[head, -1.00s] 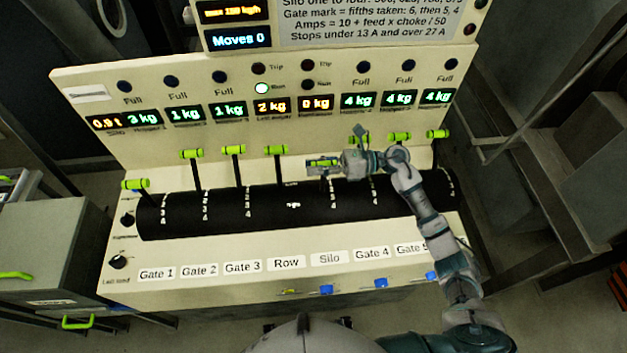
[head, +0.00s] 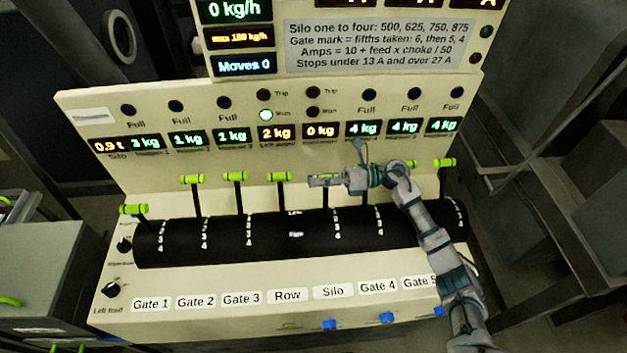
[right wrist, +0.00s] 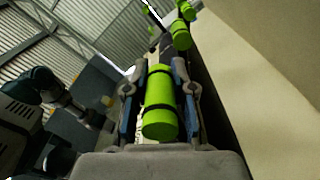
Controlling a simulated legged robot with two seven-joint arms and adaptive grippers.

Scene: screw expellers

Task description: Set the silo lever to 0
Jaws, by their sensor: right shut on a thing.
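The silo lever (head: 325,198) stands above the label "Silo" (head: 333,291) on the cream console. Its green handle is largely covered by my right gripper (head: 324,180) in the head view. In the right wrist view the green handle (right wrist: 160,102) lies between the two fingers, which are closed on it. The lever's handle is nearly level with the green handle of the Row lever (head: 279,177) to its left. Marks on the black drum (head: 312,228) show beside the lever, but the one it points to is not readable. My left gripper is not in view.
More green-handled levers stand on both sides, including the Gate 3 lever (head: 235,176) and a far-right lever (head: 445,162). My right forearm covers part of the right side. A display (head: 244,66) reads "Moves 0". A grey cabinet (head: 40,275) stands left.

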